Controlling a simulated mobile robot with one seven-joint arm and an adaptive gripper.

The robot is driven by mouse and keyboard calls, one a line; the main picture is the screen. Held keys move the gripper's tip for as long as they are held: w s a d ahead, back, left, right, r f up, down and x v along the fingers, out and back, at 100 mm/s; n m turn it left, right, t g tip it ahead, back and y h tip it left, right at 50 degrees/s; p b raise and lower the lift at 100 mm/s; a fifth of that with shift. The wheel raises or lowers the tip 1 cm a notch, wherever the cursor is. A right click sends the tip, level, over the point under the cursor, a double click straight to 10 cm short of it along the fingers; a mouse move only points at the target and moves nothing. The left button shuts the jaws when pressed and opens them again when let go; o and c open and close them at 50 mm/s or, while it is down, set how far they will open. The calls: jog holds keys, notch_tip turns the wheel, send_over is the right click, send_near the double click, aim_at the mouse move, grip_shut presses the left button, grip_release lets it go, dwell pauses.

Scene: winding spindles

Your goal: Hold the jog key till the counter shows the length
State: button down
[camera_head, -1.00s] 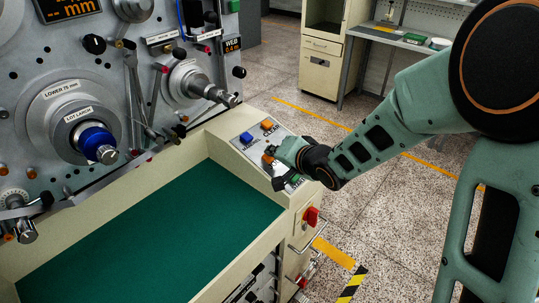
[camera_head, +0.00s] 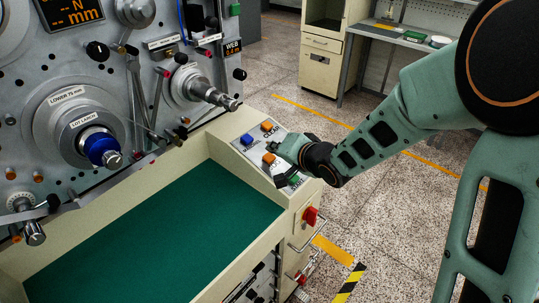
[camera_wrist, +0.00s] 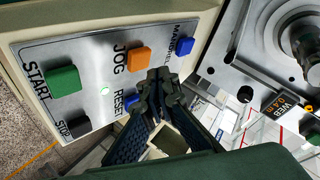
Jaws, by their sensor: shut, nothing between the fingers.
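The JOG key also shows in the head view (camera_head: 268,159). My gripper (camera_wrist: 158,85) is shut and empty. Its tips lie just beside the JOG key's lower right in the wrist view, leaving the key uncovered; their height above the panel is unclear. The gripper also shows over the panel in the head view (camera_head: 280,151). The WEB counter (camera_wrist: 293,108) appears to read 0.4 m; it is small in the head view (camera_head: 233,48).
The blue RESET key (camera_wrist: 129,101) is partly hidden beside my fingers. The black STOP key (camera_wrist: 75,125) is below START. A red switch (camera_head: 310,215) sticks out on the cabinet front. Spindles (camera_head: 212,94) stick out from the machine face. The green bed (camera_head: 150,230) is clear.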

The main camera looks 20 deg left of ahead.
jog(key=r+p, duration=0.2)
jog(key=r, duration=0.1)
jog(key=d+r+p, duration=0.1)
jog(key=p, duration=0.1)
jog(key=shift+s+r, duration=0.25)
jog(key=shift+f, duration=0.1)
